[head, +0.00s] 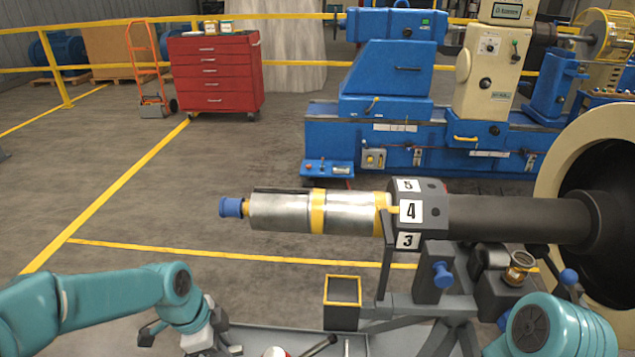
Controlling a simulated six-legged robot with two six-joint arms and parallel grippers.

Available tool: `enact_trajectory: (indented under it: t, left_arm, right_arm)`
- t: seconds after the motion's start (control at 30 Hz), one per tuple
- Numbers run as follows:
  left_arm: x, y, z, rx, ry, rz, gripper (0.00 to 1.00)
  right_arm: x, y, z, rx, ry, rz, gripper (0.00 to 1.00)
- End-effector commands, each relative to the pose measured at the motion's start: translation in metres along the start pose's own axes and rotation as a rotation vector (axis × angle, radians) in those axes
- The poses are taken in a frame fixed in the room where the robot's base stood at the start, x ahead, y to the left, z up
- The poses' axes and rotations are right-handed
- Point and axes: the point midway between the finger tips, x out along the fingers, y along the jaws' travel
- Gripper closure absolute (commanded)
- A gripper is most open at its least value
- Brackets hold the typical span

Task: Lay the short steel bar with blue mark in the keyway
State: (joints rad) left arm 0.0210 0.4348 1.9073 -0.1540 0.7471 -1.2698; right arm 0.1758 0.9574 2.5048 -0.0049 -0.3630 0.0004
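A silver shaft (270,213) lies level in the middle of the head view, with a blue end piece at its left tip. A dark narrow strip (282,190) runs along its top near the left end; it looks like the keyway, but I cannot tell if anything lies in it. I cannot make out a short steel bar with a blue mark. My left gripper (207,338) is low, left of the shaft and over the tray's left end; its fingertips are unclear. My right arm shows at the bottom right, its gripper out of view.
A grey tray (258,335) at the bottom edge holds a few partly cut-off items. A yellow-rimmed dark box (342,303) stands below the shaft. A numbered black collar (433,206) and stand lie right. A blue lathe and red cabinet (215,75) stand behind.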

Motion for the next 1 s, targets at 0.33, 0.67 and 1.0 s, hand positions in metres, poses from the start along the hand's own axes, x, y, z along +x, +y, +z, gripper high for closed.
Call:
enact_trajectory:
  t: [0.33, 0.67, 1.0]
  left_arm:
    - [-0.01, -0.003, -0.001, -0.684, 0.001, -0.178, 1.0]
    - [-0.01, -0.007, 0.002, -1.17, -0.001, -0.302, 1.0]
    - [-0.048, -0.008, -0.007, -1.309, 0.004, -0.34, 1.0]
  right_arm:
    - [0.0, 0.0, 0.0, 0.0, 0.0, 0.0, 0.57]
    - [0.0, 0.0, 0.0, 0.0, 0.0, 0.0, 0.57]
    - [0.0, 0.0, 0.0, 0.0, 0.0, 0.0, 0.57]
